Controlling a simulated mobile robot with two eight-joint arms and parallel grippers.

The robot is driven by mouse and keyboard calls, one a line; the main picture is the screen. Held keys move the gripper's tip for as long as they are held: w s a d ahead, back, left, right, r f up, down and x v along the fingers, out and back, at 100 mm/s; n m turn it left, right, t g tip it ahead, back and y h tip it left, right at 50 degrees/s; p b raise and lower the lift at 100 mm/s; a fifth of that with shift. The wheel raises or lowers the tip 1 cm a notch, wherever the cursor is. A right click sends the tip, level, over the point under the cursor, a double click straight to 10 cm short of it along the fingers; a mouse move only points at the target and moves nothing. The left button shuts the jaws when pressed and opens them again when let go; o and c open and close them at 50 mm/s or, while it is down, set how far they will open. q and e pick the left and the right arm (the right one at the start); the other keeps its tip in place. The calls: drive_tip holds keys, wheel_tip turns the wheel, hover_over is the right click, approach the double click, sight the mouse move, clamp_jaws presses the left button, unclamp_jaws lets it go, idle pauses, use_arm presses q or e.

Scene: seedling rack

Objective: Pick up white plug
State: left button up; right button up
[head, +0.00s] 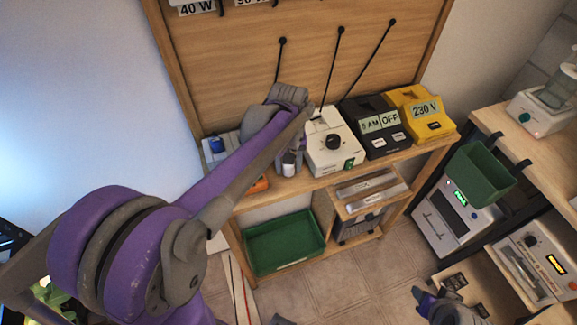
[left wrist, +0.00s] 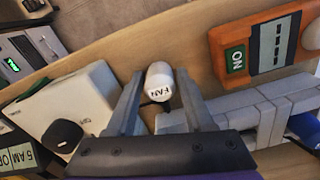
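The white plug (left wrist: 160,78), a short rounded cylinder marked FAN, stands out between the two fingers of my left gripper (left wrist: 160,74) in the left wrist view. A narrow gap shows on each side of it, so the fingers look open around it. In the head view the white plug (head: 289,168) shows small at the left part of the shelf top, just below my left gripper (head: 291,150). Whether either finger touches it is not clear. A purple and grey part at the lower right looks like my right gripper (head: 440,304); its fingers are too small to read.
Right of the plug in the head view stand a white dial box (head: 332,157), a black timer box (head: 376,137) and a yellow 230 V box (head: 421,110). An orange switch strip (left wrist: 236,60) lies close by. A green bin (head: 284,265) sits below; another green bin (head: 480,177) is right.

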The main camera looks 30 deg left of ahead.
use_arm(q)
clamp_jaws()
